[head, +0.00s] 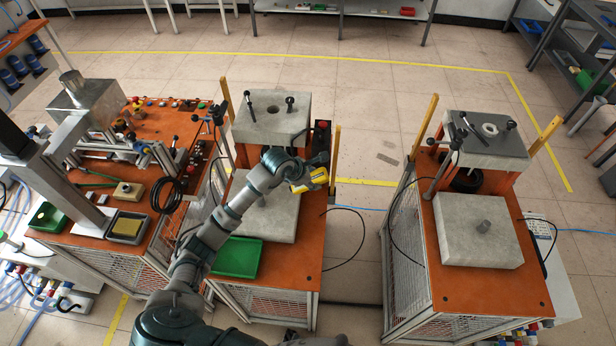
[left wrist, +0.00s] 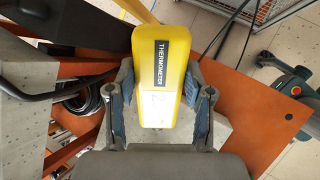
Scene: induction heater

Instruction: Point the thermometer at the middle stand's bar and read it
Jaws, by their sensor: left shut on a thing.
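My left gripper (head: 301,176) is shut on the yellow thermometer (head: 317,179), above the middle stand (head: 290,272). In the left wrist view the thermometer (left wrist: 162,75) sits between the two blue-grey fingers (left wrist: 160,112), its dark "THERMOMETER" label facing the camera. Its readout cannot be read here. The middle stand has an upper grey block (head: 250,125) with a hole and a lower grey block (head: 285,222). My left arm crosses in front of the lower block, and I cannot make out the bar clearly. My right gripper does not show.
A green tray (head: 237,258) lies on the middle stand's front left. A cluttered orange workbench (head: 80,245) is at left. Yellow posts (head: 335,152) rise beside the blocks. Floor lies between the stands.

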